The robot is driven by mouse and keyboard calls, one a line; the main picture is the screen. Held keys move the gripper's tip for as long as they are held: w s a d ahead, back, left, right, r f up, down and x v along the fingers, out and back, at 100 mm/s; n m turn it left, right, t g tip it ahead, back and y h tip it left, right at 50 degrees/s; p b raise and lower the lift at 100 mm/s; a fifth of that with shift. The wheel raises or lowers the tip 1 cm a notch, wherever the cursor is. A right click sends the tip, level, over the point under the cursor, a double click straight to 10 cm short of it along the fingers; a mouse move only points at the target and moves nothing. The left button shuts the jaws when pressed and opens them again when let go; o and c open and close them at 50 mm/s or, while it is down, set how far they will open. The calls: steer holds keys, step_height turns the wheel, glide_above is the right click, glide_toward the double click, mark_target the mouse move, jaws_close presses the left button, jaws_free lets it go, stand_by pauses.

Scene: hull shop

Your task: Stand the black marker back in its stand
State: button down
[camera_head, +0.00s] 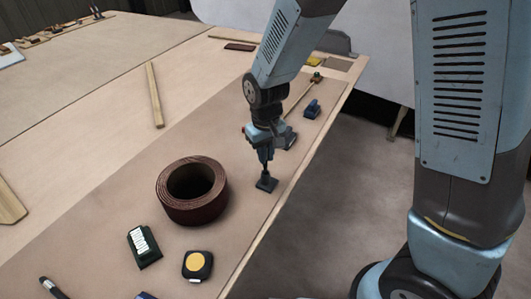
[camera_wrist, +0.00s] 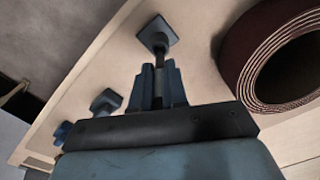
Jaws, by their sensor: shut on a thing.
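My gripper (camera_head: 265,153) points down near the right edge of the workbench, its jaws shut on the black marker (camera_wrist: 159,72). In the head view, only a short dark length of the marker shows below the jaws. The marker stand (camera_head: 266,184), a small dark piece with a square base, sits on the bench directly below my gripper. In the wrist view, the stand (camera_wrist: 160,32) is just beyond the fingertips, and the marker lines up with its middle. The marker's lower end appears to meet the stand; I cannot tell how deep it sits.
A dark red roll (camera_head: 191,207) stands close left of the stand. A green block with a white top (camera_head: 145,247) and a black and yellow tape measure (camera_head: 197,265) lie nearer. A small blue object (camera_head: 312,108) lies beyond my gripper. The bench edge is close on the right.

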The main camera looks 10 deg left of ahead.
mark_target(266, 167)
steer(key=shift+f, duration=1.6)
stand_by(2.9)
steer(key=c, duration=1.1)
jaws_free()
steer(key=shift+r, duration=0.15)
step_height(266, 167, up, 14)
steer(key=shift+f, duration=0.25)
